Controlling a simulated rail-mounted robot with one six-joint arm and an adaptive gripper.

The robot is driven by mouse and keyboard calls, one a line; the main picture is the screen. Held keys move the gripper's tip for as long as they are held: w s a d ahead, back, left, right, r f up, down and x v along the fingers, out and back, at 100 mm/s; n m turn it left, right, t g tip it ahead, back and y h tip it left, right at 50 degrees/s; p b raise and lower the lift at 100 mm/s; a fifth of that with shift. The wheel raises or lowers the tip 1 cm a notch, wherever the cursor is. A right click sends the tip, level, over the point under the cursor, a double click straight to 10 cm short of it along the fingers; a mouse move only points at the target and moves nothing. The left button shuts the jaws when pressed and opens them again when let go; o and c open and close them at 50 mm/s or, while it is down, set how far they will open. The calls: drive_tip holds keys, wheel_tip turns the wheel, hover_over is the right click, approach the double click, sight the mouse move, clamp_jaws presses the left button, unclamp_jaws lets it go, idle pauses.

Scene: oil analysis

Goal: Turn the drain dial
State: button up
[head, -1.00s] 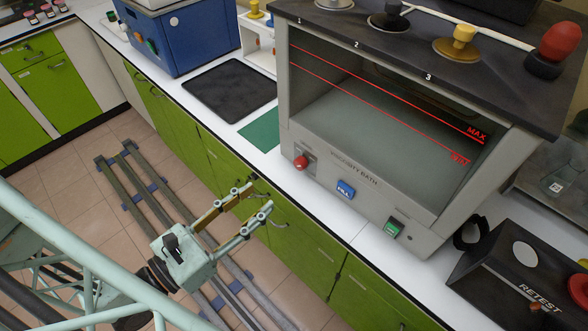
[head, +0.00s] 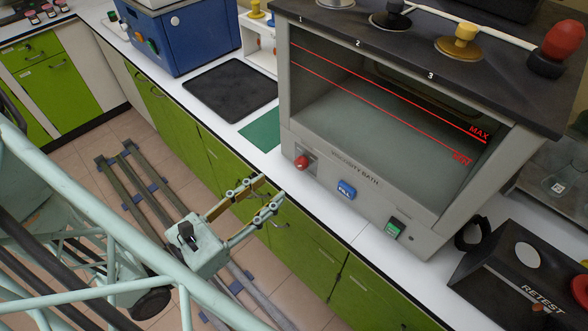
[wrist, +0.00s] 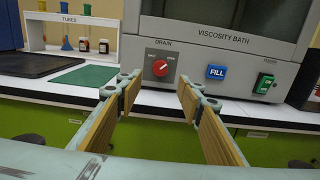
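The drain dial (wrist: 160,68) is a red round knob on the lower left of the grey viscosity bath's front panel, under the word DRAIN. In the head view the dial (head: 302,161) sits at the bath's left front corner. My gripper (head: 270,188) is open and empty, apart from the dial, in front of the counter's edge. In the wrist view my gripper (wrist: 157,82) has its two wood-padded fingers spread, and the dial shows between the fingertips, farther off. The viscosity bath (head: 372,200) has a glass window with red level lines.
A blue FILL button (head: 346,190) and a green switch (head: 393,229) are right of the dial. A green mat (head: 262,130) and a black tray (head: 229,90) lie left of the bath. A black RETEST box (head: 500,265) stands at right. Floor rails run below.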

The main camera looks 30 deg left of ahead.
sight(298, 166)
drive_tip(key=shift+b+x, duration=0.6)
drive_tip(key=shift+x, duration=4.45)
drive_tip(key=c, duration=0.8)
drive_tip(key=shift+c, duration=0.2)
